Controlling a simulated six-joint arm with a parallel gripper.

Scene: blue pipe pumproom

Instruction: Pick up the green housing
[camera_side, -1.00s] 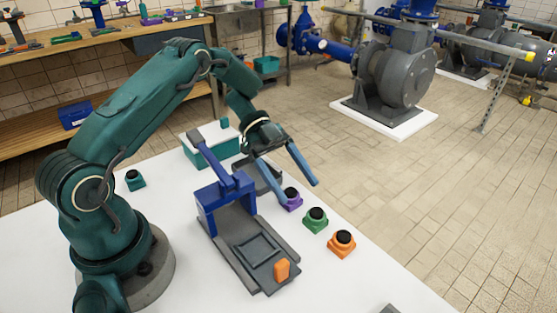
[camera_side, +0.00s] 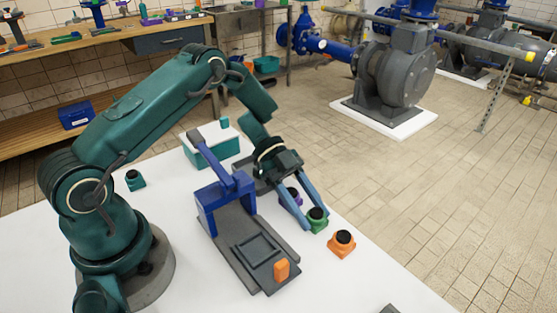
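The green housing (camera_side: 318,226) with a black round top stands on the white table, in the row at the right of the blue and grey press-like fixture (camera_side: 237,217). My gripper (camera_side: 314,220) has come down to it, with its two blue-grey fingers spread apart. One fingertip is at the left of the green housing and the other is at its upper right. The fingers partly cover the housing, and I cannot tell whether they touch it.
A purple housing (camera_side: 294,195) is partly hidden behind the fingers. An orange housing (camera_side: 341,243) stands close at the lower right. A teal housing (camera_side: 135,180) is at the left, and a teal bin (camera_side: 218,152) stands behind. An orange piece (camera_side: 281,269) is on the fixture's front end.

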